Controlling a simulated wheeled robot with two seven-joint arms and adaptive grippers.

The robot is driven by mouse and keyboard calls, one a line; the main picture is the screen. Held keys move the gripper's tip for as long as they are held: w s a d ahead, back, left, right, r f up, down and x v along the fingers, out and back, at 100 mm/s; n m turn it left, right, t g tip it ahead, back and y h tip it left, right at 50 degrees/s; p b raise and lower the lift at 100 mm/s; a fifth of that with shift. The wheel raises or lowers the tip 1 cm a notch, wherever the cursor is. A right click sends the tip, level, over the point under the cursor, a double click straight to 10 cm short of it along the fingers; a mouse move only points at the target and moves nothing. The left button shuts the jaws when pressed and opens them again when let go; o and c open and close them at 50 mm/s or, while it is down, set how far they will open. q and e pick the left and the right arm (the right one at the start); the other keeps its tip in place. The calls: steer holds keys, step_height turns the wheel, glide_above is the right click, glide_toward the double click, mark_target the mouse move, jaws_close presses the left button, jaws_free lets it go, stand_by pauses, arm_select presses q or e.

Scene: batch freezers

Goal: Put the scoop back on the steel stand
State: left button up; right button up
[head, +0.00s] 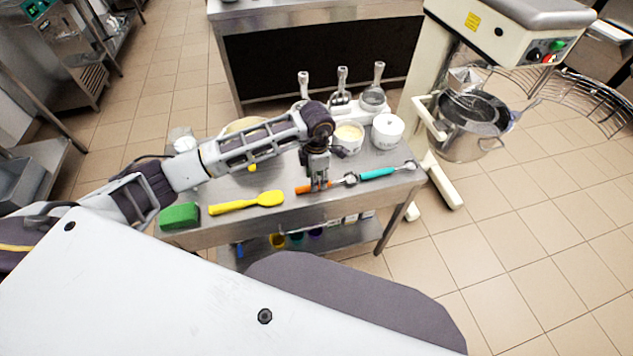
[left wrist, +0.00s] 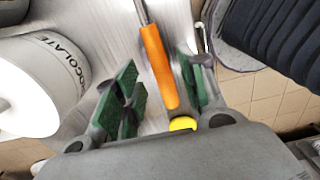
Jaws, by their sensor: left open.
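A scoop with an orange handle (head: 305,188) and a metal head lies on the steel table, near its front edge. In the left wrist view its orange handle (left wrist: 158,65) lies between my finger pads. My left gripper (head: 318,186) is open and pointing down over this handle; whether a pad touches it I cannot tell. A second scoop with a teal handle (head: 377,173) lies to the right. Upright steel pieces (head: 342,90) stand in a row at the table's back; I cannot tell for sure whether they form the steel stand. My right gripper is not in view.
A yellow spatula (head: 246,203) and a green sponge (head: 180,216) lie left on the table (head: 225,228). White tubs (head: 387,132) stand behind the scoops; one labelled chocolate (left wrist: 38,85) is beside my gripper. A mixer (head: 470,120) stands right of the table.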

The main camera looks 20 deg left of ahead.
arm_select(q)
step_height(320, 180, up, 9)
steer(key=shift+b, duration=0.3)
steer(key=shift+a+r, duration=0.1)
stand_by(0.6)
